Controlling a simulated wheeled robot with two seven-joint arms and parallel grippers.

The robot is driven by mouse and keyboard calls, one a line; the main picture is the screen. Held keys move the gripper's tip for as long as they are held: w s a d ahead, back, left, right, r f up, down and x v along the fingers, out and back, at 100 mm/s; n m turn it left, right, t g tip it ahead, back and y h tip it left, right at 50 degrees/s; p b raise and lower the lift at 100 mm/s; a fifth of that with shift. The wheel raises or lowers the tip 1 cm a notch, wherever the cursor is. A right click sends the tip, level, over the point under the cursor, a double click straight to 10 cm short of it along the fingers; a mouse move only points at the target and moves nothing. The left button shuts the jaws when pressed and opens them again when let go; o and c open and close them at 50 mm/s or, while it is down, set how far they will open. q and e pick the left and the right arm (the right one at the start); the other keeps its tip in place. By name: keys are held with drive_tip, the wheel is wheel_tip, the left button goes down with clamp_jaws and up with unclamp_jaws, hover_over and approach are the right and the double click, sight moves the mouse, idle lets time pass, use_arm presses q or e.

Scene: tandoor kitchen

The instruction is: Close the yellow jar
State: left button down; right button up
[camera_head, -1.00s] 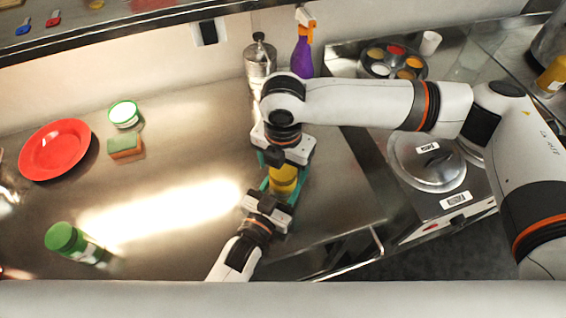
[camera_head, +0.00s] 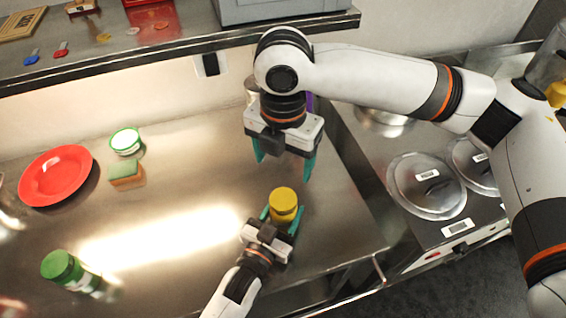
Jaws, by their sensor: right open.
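The yellow jar (camera_head: 284,206) stands upright on the steel counter, with a round yellow top that looks like a lid lying level on it. How tightly it sits cannot be seen. My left gripper (camera_head: 281,216) comes from below in the picture, with its teal fingers on either side of the jar, shut on it. The fingers hide part of the jar's lower body. My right gripper (camera_head: 284,166) is raised behind and above the jar. Its teal fingers are spread wide, with nothing between them, clear of the jar.
On the counter (camera_head: 170,180) are a red plate (camera_head: 56,175), a sponge (camera_head: 126,174), a green-rimmed bowl (camera_head: 125,141) and a green-capped bottle (camera_head: 70,270). Lidded pots (camera_head: 427,186) stand right of the counter. A shelf (camera_head: 180,48) overhangs the back. The counter's middle is clear.

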use_arm(q)
drive_tip(key=shift+c, duration=2.3)
unclamp_jaws()
drive_tip(key=b+v, duration=0.2)
drive_tip(key=v, duration=0.9)
drive_tip(key=shift+f, duration=0.1)
drive_tip(key=shift+s+a+b, duration=0.25)
drive_tip(key=shift+s+b, duration=0.05)
drive_tip(key=shift+s, duration=0.15)
